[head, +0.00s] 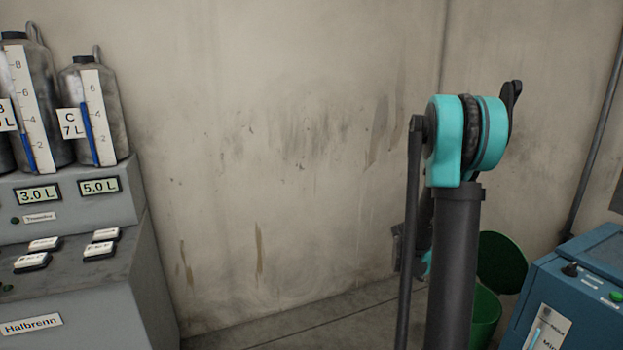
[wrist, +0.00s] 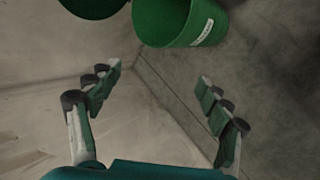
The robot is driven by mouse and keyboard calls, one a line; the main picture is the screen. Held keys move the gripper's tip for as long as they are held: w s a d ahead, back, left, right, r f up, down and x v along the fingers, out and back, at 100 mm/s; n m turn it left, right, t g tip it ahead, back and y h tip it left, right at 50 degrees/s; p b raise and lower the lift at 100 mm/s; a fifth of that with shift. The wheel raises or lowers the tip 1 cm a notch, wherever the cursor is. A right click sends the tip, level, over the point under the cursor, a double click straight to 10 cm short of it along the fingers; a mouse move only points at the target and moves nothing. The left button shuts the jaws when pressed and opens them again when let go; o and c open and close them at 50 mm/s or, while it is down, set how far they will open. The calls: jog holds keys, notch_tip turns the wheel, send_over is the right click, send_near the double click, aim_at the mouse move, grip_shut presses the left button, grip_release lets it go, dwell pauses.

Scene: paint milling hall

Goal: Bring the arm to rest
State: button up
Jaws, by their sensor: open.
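My arm stands upright in the head view, with its teal and black joint at the top. My gripper (wrist: 160,74) shows in the wrist view with its two green and grey fingers spread wide apart. Nothing is between the fingers; bare floor and wall show behind them. In the head view the gripper cannot be made out clearly, because the upright arm link covers much of the area behind it.
A green bucket (head: 486,318) stands on the floor behind my arm; it also shows in the wrist view (wrist: 165,22). A round green piece (head: 502,262) is beside it. A grey console (head: 70,290) with canisters stands left, a blue machine (head: 560,285) right.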

jog(key=s+a+m+y, duration=0.3)
jog(key=s+a+m, duration=0.1)
jog(key=s+a, duration=0.6)
jog(key=s+a+r+m+y, duration=0.1)
jog(key=s+a+m+y, duration=0.2)
jog(key=s+a, duration=0.8)
jog(key=s+m, duration=0.1)
jog(key=s, duration=0.5)
jog(key=shift+g+y, duration=0.3)
jog(key=shift+g, duration=0.1)
jog(key=shift+d+r, duration=0.1)
jog(key=shift+d, duration=0.05)
